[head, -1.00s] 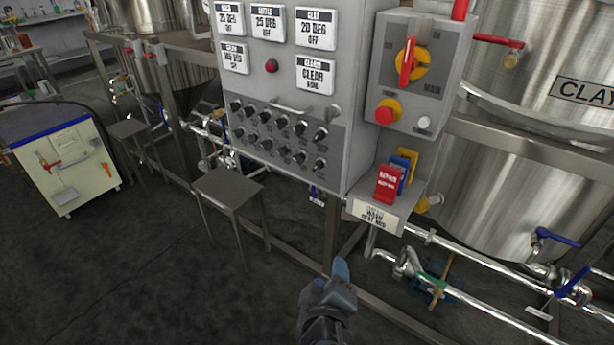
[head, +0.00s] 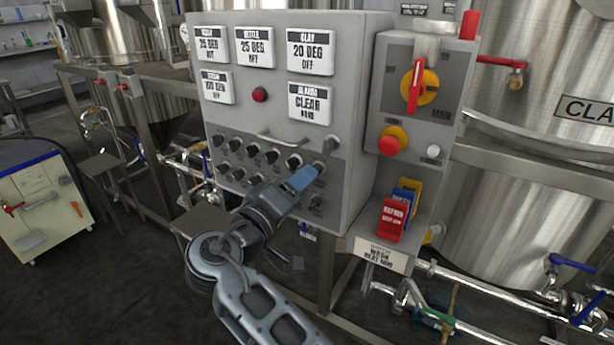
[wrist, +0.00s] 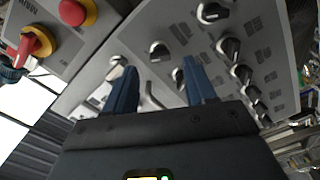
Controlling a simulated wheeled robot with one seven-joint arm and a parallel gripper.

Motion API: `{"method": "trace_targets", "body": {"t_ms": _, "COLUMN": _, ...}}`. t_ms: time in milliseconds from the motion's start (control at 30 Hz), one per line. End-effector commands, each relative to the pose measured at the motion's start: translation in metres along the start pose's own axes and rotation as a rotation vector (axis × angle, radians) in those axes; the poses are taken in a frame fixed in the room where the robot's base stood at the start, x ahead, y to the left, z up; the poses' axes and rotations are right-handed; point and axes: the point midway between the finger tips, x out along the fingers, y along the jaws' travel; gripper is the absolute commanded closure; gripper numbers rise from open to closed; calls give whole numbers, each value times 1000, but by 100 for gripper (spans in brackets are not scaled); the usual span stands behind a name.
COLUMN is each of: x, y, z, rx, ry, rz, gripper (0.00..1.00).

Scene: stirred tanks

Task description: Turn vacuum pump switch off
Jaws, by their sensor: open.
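The grey control cabinet (head: 345,110) carries two rows of black rotary switches (head: 252,151) on its lower front. Their small labels are unreadable, so I cannot tell which one is the vacuum pump switch. My gripper (head: 312,172) is at the right end of these rows and covers part of the lower row. In the wrist view, my gripper (wrist: 160,68) is open, with two blue fingers pointing at the panel. One knob (wrist: 158,52) shows between and just beyond the fingertips, and another (wrist: 178,75) lies close by the right finger. Contact cannot be told.
A bar handle (head: 280,143) sticks out above the switches. Right of the cabinet are a red main switch (head: 415,85), a red emergency button (head: 390,145) and hanging tags (head: 396,215). A steel tank (head: 500,200) stands at the right. Steel stools stand at the left.

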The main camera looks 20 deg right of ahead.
Motion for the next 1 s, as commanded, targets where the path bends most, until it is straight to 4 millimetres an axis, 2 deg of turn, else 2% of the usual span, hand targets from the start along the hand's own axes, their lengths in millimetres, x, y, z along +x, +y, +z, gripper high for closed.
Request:
{"method": "trace_targets", "body": {"t_ms": 100, "x": 18, "y": 1, "z": 0, "rx": 0, "ry": -2, "rz": 1, "gripper": 45}}
{"method": "trace_targets", "body": {"t_ms": 233, "x": 30, "y": 0, "z": 0, "rx": 1, "ry": -1, "rz": -1, "gripper": 45}}
{"method": "trace_targets", "body": {"t_ms": 600, "x": 36, "y": -1, "z": 0, "rx": 0, "ry": 1, "rz": -2, "gripper": 45}}
{"method": "trace_targets", "body": {"t_ms": 1000, "x": 36, "y": -1, "z": 0, "rx": 0, "ry": 1, "rz": -2, "gripper": 83}}
